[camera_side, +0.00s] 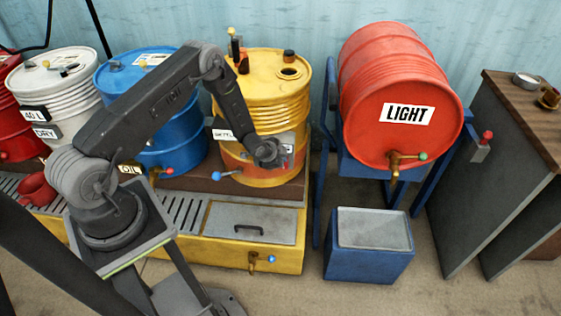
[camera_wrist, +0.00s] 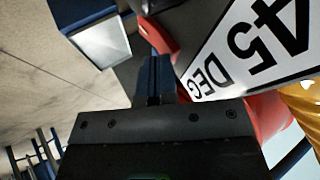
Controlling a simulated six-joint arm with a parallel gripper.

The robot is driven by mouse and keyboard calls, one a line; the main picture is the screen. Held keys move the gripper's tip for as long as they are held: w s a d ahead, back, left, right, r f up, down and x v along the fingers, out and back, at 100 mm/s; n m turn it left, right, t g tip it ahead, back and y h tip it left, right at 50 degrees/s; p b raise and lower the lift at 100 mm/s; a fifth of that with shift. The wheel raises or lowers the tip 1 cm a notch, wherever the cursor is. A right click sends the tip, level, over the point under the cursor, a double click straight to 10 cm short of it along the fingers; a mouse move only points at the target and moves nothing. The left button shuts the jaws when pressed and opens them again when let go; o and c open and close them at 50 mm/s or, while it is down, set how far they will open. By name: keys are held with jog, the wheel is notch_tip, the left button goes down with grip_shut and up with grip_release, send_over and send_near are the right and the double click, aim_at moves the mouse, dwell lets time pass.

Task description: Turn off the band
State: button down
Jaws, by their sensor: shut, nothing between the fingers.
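The yellow drum (camera_side: 262,85) stands on the yellow-edged base, with an orange-red band (camera_side: 245,172) around its lower part. A grey box or plate (camera_side: 288,137) is on the band's front, partly hidden behind my gripper (camera_side: 270,155). In the wrist view my gripper (camera_wrist: 154,82) is shut and empty, close to a white label (camera_wrist: 255,45) reading "45 DEG" upside down. A red part (camera_wrist: 158,38) lies just beyond the fingertips, and a dark part with a brass-coloured piece shows above it. I cannot tell whether the fingers touch anything, nor how the band's switch is set.
A red drum marked LIGHT (camera_side: 385,85) lies on a blue stand to the right. A blue box with a grey top (camera_side: 368,245) stands below it. The blue drum (camera_side: 160,110) is left of the yellow drum. A blue-handled tap (camera_side: 262,259) sticks out of the base.

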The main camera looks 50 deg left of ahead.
jog(key=shift+r, duration=0.15)
jog(key=d+v, duration=0.1)
jog(key=v, duration=1.1)
jog(key=shift+d, duration=0.1)
jog(key=s+d+r+n+g, duration=0.1)
jog(key=s+d+r+n, duration=0.15)
jog(key=r, duration=0.95)
jog(key=s+d+r+n, duration=0.15)
jog(key=d+r, duration=0.25)
jog(key=r, duration=0.8)
jog(key=s+d+r+n, duration=0.1)
jog(key=s+d+r, duration=0.1)
jog(key=s, duration=0.4)
jog(key=s+d+r+n, duration=0.1)
jog(key=s+d+r, duration=0.2)
jog(key=s+r, duration=0.2)
jog(key=s+d+r+n+g, duration=0.1)
jog(key=s+r, duration=0.3)
jog(key=s, duration=0.4)
jog(key=shift+s+d+n+h, duration=0.3)
jog(key=shift+d+h, duration=0.1)
jog(key=shift+d, duration=0.3)
